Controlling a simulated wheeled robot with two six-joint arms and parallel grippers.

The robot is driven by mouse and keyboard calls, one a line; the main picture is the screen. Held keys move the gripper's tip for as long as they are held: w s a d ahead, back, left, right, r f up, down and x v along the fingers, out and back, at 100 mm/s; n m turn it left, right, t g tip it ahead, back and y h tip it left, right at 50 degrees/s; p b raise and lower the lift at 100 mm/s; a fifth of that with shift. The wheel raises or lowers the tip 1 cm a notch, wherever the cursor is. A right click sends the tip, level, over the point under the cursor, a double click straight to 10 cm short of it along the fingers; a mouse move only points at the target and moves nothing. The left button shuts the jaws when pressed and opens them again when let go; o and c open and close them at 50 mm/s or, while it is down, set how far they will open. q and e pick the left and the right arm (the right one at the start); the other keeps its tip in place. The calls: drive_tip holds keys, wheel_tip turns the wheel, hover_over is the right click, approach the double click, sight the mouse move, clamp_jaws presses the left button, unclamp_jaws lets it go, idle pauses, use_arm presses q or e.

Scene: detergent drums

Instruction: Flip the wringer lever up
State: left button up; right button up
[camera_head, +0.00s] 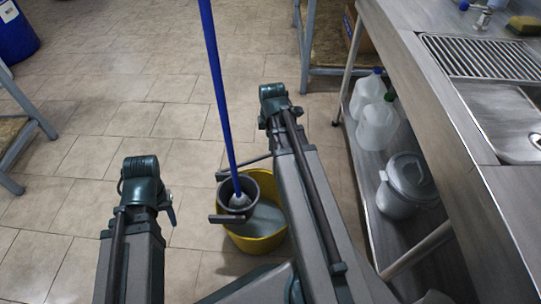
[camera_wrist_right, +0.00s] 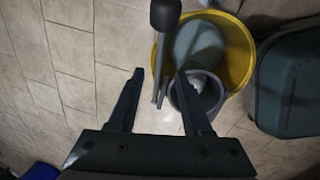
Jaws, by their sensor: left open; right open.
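A yellow bucket (camera_head: 262,238) stands on the floor with a grey wringer (camera_head: 252,190) at its upper-left side. In the right wrist view the wringer (camera_wrist_right: 207,97) and the bucket (camera_wrist_right: 240,55) lie right of centre. The lever (camera_wrist_right: 165,14) has a thick black end close to the camera. Its thin bar runs down the picture between my open fingers; contact is not visible. My right gripper (camera_wrist_right: 160,74) is open; in the head view my forearm hides most of it. My left gripper (camera_head: 170,208), left of the bucket, shows only partly and is apart from it.
A blue mop handle (camera_head: 215,80) rises from the wringer. On the right is a metal counter (camera_head: 440,110) with a sink, and a lower shelf with white jugs (camera_head: 377,127) and a grey lidded pail (camera_head: 405,185). A blue drum (camera_head: 15,35) stands far left. The tiled floor is clear left of the bucket.

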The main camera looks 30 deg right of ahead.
sight(270, 156)
drive_tip(key=shift+f, duration=0.15)
wheel_tip(270, 156, down, 13)
drive_tip(key=w+d+b, duration=0.1)
drive_tip(key=w+b, duration=0.1)
drive_tip(key=b, duration=1.1)
drive_tip(key=shift+f, duration=0.2)
clamp_jaws()
idle(0.5)
